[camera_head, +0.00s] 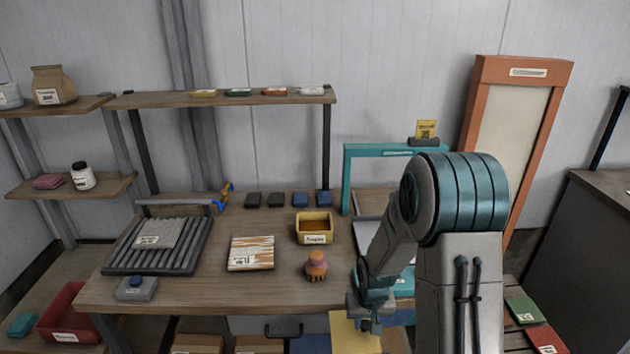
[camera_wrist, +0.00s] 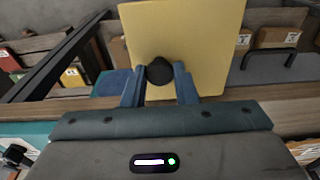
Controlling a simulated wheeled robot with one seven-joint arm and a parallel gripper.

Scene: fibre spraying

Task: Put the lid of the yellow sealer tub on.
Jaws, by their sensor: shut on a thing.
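The yellow sealer tub (camera_head: 314,239) stands open on the workbench, with brown-orange contents showing and a white label on its front. My gripper (camera_head: 367,322) is low at the bench's front edge, to the right of and nearer than the tub. It is shut on the dark round knob of the yellow square lid (camera_head: 352,335). In the wrist view the two blue fingers of my gripper (camera_wrist: 159,73) clasp the knob, and the lid (camera_wrist: 185,35) spreads out beyond them. The lid is apart from the tub. Part of the lid is cut off in both views.
An orange-handled brush (camera_head: 316,265) stands just in front of the tub. A streaked board (camera_head: 251,253) and a ribbed rack (camera_head: 160,258) lie to the left. Several dark and blue blocks (camera_head: 278,199) line the back. A teal frame (camera_head: 347,180) rises right of the tub.

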